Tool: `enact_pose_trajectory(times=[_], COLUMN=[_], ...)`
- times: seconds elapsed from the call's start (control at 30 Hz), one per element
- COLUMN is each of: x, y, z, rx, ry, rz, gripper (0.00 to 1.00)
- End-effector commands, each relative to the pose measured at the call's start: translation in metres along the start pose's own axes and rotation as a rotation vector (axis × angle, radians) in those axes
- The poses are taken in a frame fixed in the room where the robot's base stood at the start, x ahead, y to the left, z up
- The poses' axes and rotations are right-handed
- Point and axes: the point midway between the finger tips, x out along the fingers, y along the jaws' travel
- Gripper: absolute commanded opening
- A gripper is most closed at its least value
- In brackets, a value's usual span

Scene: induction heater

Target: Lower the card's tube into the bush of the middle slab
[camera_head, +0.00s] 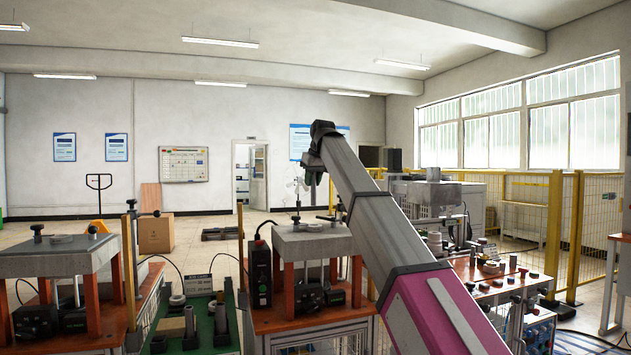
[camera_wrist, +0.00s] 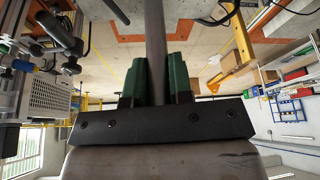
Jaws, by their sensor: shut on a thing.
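My gripper (camera_wrist: 160,80) is shut on a dark grey tube (camera_wrist: 155,35), which runs between its two green finger pads and out of the top of the wrist view. In the head view my arm reaches up and left, and the gripper end (camera_head: 314,168) hangs above the middle slab (camera_head: 290,243). The middle slab is a grey plate on orange posts, with a ring-like bush (camera_head: 313,228) on top. A grey slab edge (camera_wrist: 185,8) shows at the top of the wrist view.
Another grey slab (camera_head: 60,256) on orange posts stands at the left. A green tray (camera_head: 205,335) with cylinders lies between the stands. A bench with knobs and parts (camera_head: 497,285) stands at the right, before a yellow fence (camera_head: 535,215).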

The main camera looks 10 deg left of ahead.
Motion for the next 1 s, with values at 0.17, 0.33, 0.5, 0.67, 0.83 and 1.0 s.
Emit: enact_pose_trajectory(times=[0.17,0.33,0.5,0.67,0.83,1.0], x=[0.004,0.013,0.027,0.039,0.052,0.06], y=[0.0,0.0,0.0,0.0,0.0,0.0], z=[0.002,0.006,0.012,0.017,0.022,0.025], rx=[0.0,0.0,0.0,0.001,0.001,0.0], ry=[0.0,0.001,0.0,0.0,0.001,0.0], rz=[0.0,0.0,0.0,0.0,0.001,0.001], gripper=[0.0,0.0,0.0,0.0,0.0,0.0])
